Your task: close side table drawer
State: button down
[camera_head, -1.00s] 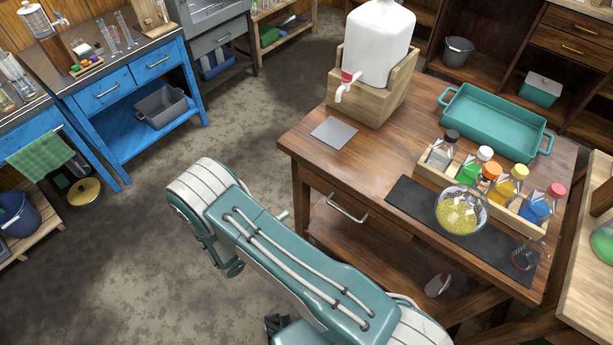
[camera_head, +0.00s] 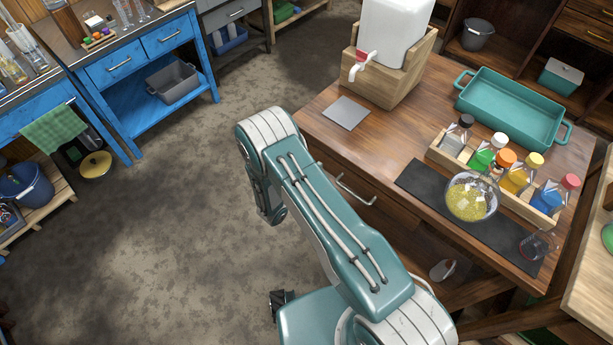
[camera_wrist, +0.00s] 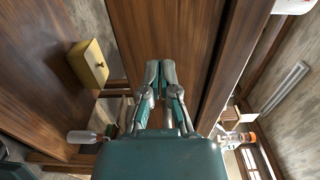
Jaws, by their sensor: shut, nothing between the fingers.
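The wooden side table (camera_head: 405,139) stands right of centre in the head view. Its drawer front (camera_head: 378,194) is below the tabletop's near-left edge, with a curved metal handle (camera_head: 355,190). My arm covers part of this front, and I cannot tell how far the drawer stands out. My gripper (camera_wrist: 160,72) shows in the wrist view with its fingers together and empty. Its tips are in front of brown wood panels (camera_wrist: 180,30); contact is unclear. In the head view the gripper is hidden behind my arm.
On the tabletop are a white dispenser (camera_head: 395,30) in a wooden stand, a teal tray (camera_head: 512,105), a bottle rack (camera_head: 525,207) and a glass bowl (camera_head: 470,197). A blue workbench (camera_head: 128,70) is at the upper left. The floor (camera_head: 170,220) between is clear.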

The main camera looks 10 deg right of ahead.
aim_at(323, 161)
jog(key=shift+w+d, duration=0.25)
jog(key=shift+d, duration=0.1)
jog(key=shift+w+d, duration=0.1)
jog(key=x, duration=0.4)
jog(key=shift+w, duration=0.1)
dwell(0.3)
